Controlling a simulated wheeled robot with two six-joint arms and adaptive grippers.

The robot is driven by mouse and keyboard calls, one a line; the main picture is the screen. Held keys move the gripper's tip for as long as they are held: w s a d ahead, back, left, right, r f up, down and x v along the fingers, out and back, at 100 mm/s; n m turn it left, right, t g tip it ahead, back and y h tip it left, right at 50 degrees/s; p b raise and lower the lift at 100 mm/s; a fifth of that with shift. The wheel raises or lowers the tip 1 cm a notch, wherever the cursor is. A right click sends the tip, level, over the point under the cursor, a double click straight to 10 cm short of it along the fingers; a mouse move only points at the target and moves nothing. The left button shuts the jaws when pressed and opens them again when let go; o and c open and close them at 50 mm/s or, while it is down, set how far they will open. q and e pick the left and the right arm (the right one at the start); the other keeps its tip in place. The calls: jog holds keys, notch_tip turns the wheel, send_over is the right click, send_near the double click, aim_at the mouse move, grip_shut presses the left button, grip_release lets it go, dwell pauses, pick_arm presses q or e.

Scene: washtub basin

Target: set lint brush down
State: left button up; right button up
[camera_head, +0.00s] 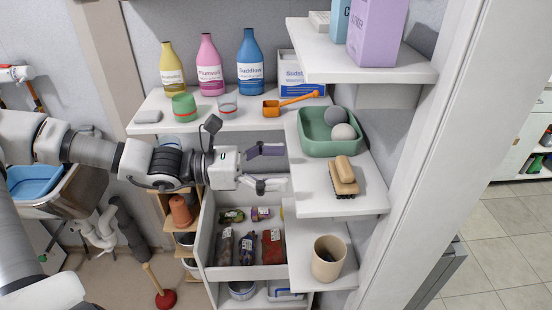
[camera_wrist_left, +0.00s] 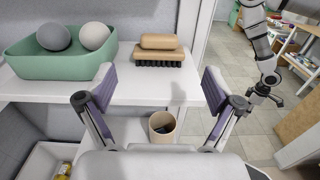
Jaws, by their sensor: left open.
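The lint brush, a tan wooden brush (camera_head: 343,176) with dark bristles, rests bristles down on the white middle shelf (camera_head: 310,199). It also shows in the left wrist view (camera_wrist_left: 158,50), near the shelf's front edge. My left gripper (camera_head: 268,167) is open and empty, left of the brush and apart from it. In the left wrist view its spread fingers (camera_wrist_left: 158,82) frame the gap below and in front of the brush. A small arm end, which seems to be my right gripper (camera_wrist_left: 264,95), shows at the right of the wrist view; its jaws are too small to read.
A green tray (camera_head: 329,147) with two balls stands behind the brush. A tan cup (camera_head: 328,258) stands on the lower shelf. An open drawer (camera_head: 247,273) with several packets lies below my left gripper. Bottles, cups and an orange scoop (camera_head: 290,102) occupy the back shelf.

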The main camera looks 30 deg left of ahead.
pick_arm(q)
jog(key=s+a+f+m+g+y, duration=0.25)
jog(key=s+f+m+y, duration=0.3)
jog(key=f, duration=0.65)
jog(key=s+a+f+m+g+y, duration=0.1)
jog(key=s+f+m+g+y, duration=0.4)
jog(key=f, duration=0.6)
jog(key=s+a+f+m+g+y, duration=0.1)
jog(key=s+f+m+g+y, duration=0.3)
jog(key=f+m, duration=0.55)
jog(key=s+d+f+m+t, duration=0.1)
jog(key=s+d+f+m, duration=0.3)
jog(key=f, duration=0.3)
jog(key=shift+s+f, duration=0.35)
jog(key=shift+s, duration=0.4)
jog(key=shift+w+t+y, duration=0.1)
jog(key=shift+t+y, duration=0.15)
